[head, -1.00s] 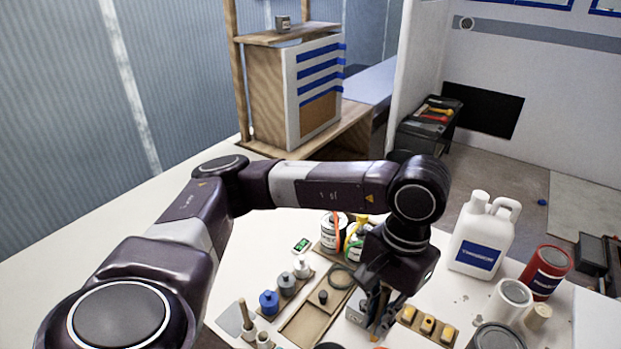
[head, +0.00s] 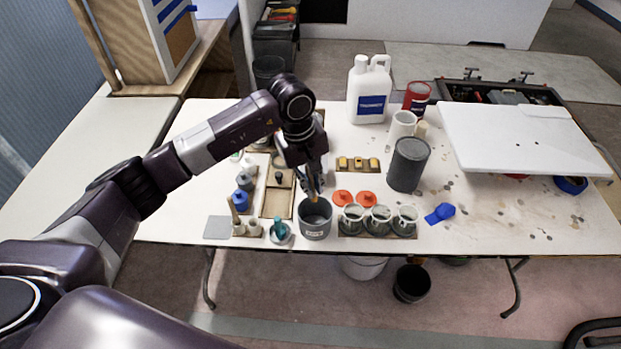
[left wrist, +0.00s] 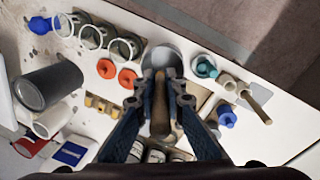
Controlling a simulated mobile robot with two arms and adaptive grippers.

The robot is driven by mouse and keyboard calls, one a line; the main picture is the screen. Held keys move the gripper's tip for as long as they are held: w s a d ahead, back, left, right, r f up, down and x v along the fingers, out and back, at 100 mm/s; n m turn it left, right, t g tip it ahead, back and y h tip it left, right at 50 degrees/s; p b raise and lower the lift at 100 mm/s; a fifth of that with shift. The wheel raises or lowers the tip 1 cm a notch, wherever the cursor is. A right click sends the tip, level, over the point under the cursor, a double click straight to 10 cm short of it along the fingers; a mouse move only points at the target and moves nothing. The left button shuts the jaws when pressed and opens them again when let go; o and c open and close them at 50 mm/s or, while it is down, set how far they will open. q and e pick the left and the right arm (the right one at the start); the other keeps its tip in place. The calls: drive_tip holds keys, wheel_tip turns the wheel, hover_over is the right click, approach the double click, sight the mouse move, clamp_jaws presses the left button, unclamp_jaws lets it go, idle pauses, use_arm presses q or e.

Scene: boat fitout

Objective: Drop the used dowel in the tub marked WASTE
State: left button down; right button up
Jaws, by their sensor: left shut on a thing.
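My left gripper (head: 314,188) is shut on a light wooden dowel (left wrist: 160,104), which runs between the fingers in the left wrist view. The gripper points down over a round grey tub (head: 314,233) near the table's front edge. The dowel's lower end shows just above or within the tub's opening; I cannot tell its exact height. The tub has a pale label on its front, too small to read surely. In the left wrist view the tub's rim (left wrist: 163,52) lies just beyond the fingertips. My right gripper is not in view.
Several glass jars (head: 378,221) and two orange lids (head: 367,198) stand right of the tub. A teal item in a small cup (head: 280,232) and a wooden tray (head: 277,203) are to its left. A dark grey can (head: 408,165) and white jug (head: 368,95) stand behind.

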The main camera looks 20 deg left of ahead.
sight(313, 200)
use_arm(q)
drive_tip(key=shift+w+a+f+n, duration=0.1)
drive_tip(key=shift+w+f+n, duration=0.2)
drive_tip(key=shift+w+f, duration=0.4)
drive_tip(key=shift+s, duration=0.15)
drive_tip(key=shift+s+a+f, duration=0.1)
drive_tip(key=shift+s+f, duration=0.05)
drive_tip(key=shift+f+b, duration=0.35)
drive_tip(key=shift+f, duration=0.9)
drive_tip(key=shift+f+b, duration=0.35)
drive_tip(key=shift+w+f+b, duration=0.2)
drive_tip(key=shift+f+b, duration=0.75)
drive_tip(key=shift+b, duration=0.2)
drive_tip(key=shift+w+f+b, duration=0.15)
drive_tip(key=shift+f+b, duration=0.45)
drive_tip(key=shift+b, duration=0.05)
drive_tip(key=shift+w+f+b, duration=0.15)
drive_tip(key=shift+f+b, duration=0.45)
drive_tip(key=shift+b, duration=0.1)
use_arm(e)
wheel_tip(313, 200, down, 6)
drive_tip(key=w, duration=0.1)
